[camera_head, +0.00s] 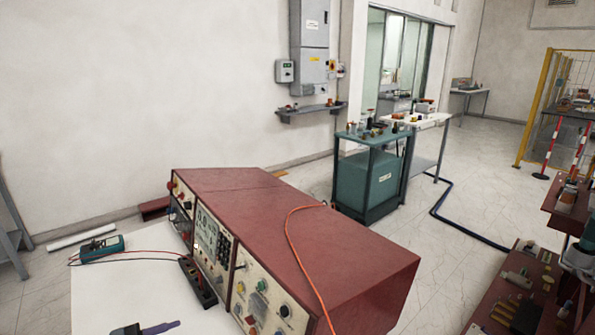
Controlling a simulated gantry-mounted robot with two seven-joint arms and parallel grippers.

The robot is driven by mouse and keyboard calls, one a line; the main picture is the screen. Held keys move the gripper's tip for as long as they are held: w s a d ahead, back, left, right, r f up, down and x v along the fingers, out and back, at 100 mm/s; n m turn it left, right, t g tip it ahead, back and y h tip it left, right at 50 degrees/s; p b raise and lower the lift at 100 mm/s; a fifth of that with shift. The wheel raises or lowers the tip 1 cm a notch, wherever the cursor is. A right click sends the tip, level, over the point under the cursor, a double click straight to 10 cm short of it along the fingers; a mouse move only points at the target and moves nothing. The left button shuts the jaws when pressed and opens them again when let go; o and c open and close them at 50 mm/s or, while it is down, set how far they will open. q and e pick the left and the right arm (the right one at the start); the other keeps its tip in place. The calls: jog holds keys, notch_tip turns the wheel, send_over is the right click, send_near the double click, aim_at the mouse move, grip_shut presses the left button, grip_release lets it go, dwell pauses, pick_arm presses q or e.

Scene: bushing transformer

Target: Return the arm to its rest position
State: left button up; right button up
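Neither of my grippers can be clearly made out in the head view, and no arm is seen reaching in. A dark and purple object (145,329) shows at the bottom edge on the white table (105,292). It is cut off by the frame, and I cannot tell what it is.
A red-cased instrument (275,215) with an orange cable fills the middle. A teal multimeter (102,249) with leads lies left of it. A green cabinet (368,180) and white bench (425,121) stand behind. Red shelving (535,285) with parts is at right. Open floor lies between.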

pick_arm(q)
jog(key=s+d+f+n+t+y+p, duration=0.2)
jog(key=s+d+f+n+t+y, duration=0.25)
jog(key=d+f+n+y, duration=0.55)
jog(key=s+f+n+g+y, duration=0.1)
jog(key=s, duration=0.2)
jog(key=s+f+n+y+p, duration=0.1)
jog(key=s, duration=0.2)
jog(key=s+f+n+g+y, duration=0.1)
jog(key=s+n, duration=0.1)
jog(key=s, duration=0.1)
jog(key=shift+s+f+g, duration=0.3)
jog(key=shift+f+g, duration=0.05)
jog(key=s+a+n+g+y+p, duration=0.1)
jog(key=s+a+n+g, duration=0.15)
jog(key=s, duration=0.55)
jog(key=s+a+n+g+y+p, duration=0.1)
jog(key=s+n+g+y, duration=0.15)
jog(key=s, duration=0.55)
notch_tip(320, 180, up, 38)
jog(key=g+p, duration=0.1)
jog(key=p, duration=3.6)
jog(key=shift+s+a+f+h, duration=0.2)
jog(key=shift+f+h, duration=0.05)
jog(key=shift+h, duration=0.2)
pick_arm(e)
notch_tip(320, 180, up, 43)
jog(key=w, duration=0.1)
jog(key=shift+w, duration=0.2)
